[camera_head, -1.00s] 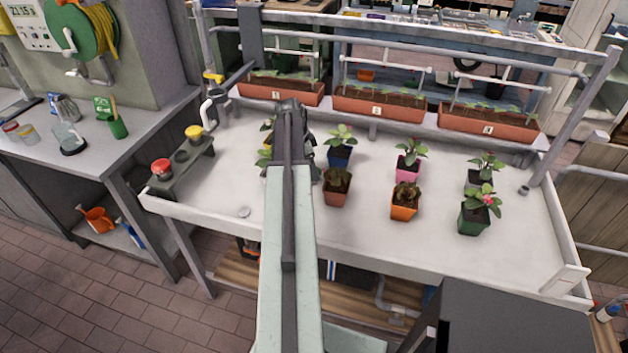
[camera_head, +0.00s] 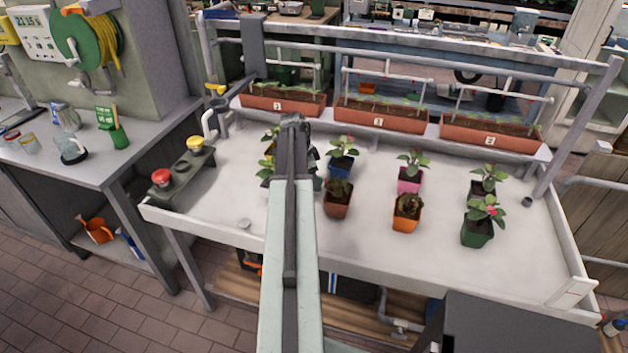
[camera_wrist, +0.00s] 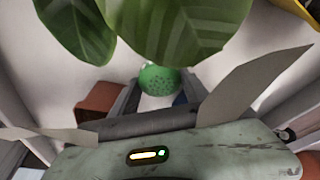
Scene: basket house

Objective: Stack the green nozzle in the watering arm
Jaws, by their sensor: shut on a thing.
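The green nozzle (camera_wrist: 158,78), with a rounded face full of small holes, shows in the wrist view between the two dark fingers of my gripper (camera_wrist: 160,92). My gripper is shut on it. In the head view my gripper (camera_head: 293,128) is over the left-middle of the white table, near the potted plants; my arm hides the nozzle there. A grey pipe fitting with a yellow handle (camera_head: 215,89) stands at the table's back left corner. It may be the watering arm, but I cannot tell for sure.
A grey rack (camera_head: 181,175) at the table's left holds a red nozzle (camera_head: 161,178) and a yellow nozzle (camera_head: 195,145), with empty holes between. Several potted plants stand around my gripper; large leaves (camera_wrist: 165,30) hang close in the wrist view. Planter boxes (camera_head: 380,116) line the back.

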